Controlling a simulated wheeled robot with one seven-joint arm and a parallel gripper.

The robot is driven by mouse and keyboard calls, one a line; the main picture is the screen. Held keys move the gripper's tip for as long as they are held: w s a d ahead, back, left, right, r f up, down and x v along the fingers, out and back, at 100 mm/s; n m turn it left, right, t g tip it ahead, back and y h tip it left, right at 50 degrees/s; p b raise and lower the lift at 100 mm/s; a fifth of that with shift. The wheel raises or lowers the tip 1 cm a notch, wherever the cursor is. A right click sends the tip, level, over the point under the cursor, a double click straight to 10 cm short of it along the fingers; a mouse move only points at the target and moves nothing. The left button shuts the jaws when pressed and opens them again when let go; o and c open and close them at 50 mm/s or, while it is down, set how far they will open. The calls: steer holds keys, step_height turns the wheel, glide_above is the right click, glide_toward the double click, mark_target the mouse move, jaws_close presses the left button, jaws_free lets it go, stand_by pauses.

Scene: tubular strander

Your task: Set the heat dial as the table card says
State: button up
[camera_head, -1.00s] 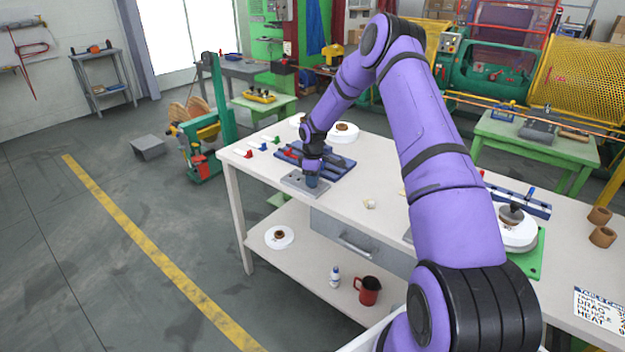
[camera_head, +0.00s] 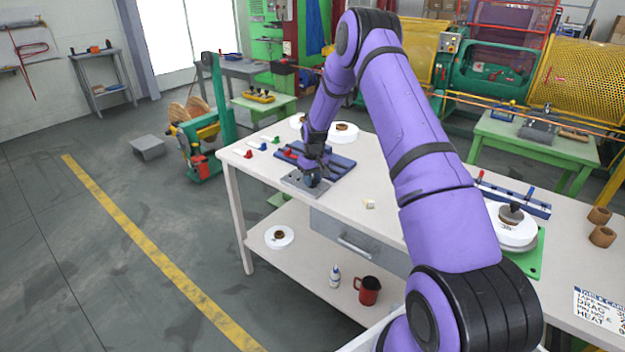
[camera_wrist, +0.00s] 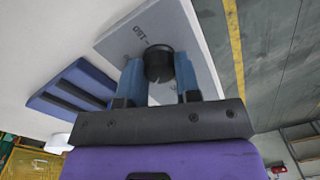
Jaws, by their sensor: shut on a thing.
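The heat dial is a black round knob (camera_wrist: 158,66) on a grey plate (camera_wrist: 190,32). In the wrist view a mark reading about 150 shows on the plate beside it. My gripper (camera_wrist: 159,76) is shut on the knob, with a blue finger on each side. In the head view my gripper (camera_head: 313,178) is down at the grey plate (camera_head: 292,181) near the table's front left edge, and the arm hides most of the knob. The table card (camera_head: 598,312) lies at the far right, cut by the frame edge; words like DRAG and HEAT show, but its values are not readable.
A blue grooved block (camera_head: 342,165) lies just behind the plate. White spools (camera_head: 344,131) stand behind. A white spool on a green plate (camera_head: 537,257) stands right. The table's front middle is mostly clear.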

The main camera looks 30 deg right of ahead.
mark_target(313, 180)
steer(key=shift+m, duration=0.6)
steer(key=o, duration=0.9)
steer(key=r, duration=1.1)
steer(key=shift+d, duration=0.25)
steer(key=shift+f, duration=0.1)
